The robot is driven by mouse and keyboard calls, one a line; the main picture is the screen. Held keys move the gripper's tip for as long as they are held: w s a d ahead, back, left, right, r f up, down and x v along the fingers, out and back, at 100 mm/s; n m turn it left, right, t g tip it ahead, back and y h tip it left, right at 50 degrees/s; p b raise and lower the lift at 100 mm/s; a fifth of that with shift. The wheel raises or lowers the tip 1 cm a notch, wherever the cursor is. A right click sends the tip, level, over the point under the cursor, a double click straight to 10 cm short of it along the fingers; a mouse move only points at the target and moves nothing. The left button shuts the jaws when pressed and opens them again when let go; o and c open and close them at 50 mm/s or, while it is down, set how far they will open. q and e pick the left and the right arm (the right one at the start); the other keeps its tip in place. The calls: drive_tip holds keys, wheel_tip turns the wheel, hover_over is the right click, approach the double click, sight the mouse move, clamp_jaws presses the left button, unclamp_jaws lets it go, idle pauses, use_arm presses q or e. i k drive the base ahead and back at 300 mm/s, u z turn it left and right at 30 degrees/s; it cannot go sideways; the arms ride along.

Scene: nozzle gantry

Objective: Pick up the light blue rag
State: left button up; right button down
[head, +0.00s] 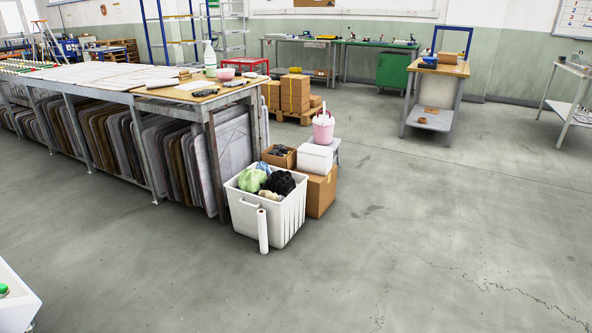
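A white bin (247,211) stands on the floor at the end of the long table. It holds crumpled cloths: a light green one (253,179), a black one (279,183) and a beige one (270,195) lower between them. What lies under them is hidden. Neither of my grippers is in view.
A white roll (263,231) stands upright before the bin. Cardboard boxes (321,194) and a pink bucket (323,128) stand behind it. The long table (165,92) holds panels underneath. A wooden-topped workbench (440,69) is farther back. The floor (410,240) to the right is clear.

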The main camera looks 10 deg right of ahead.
sight(264, 165)
drive_tip(key=z, duration=0.75)
drive_tip(key=i, duration=4.9)
drive_tip(key=u, duration=3.5)
drive_tip(key=i, duration=0.45)
drive_tip(key=u, duration=0.05)
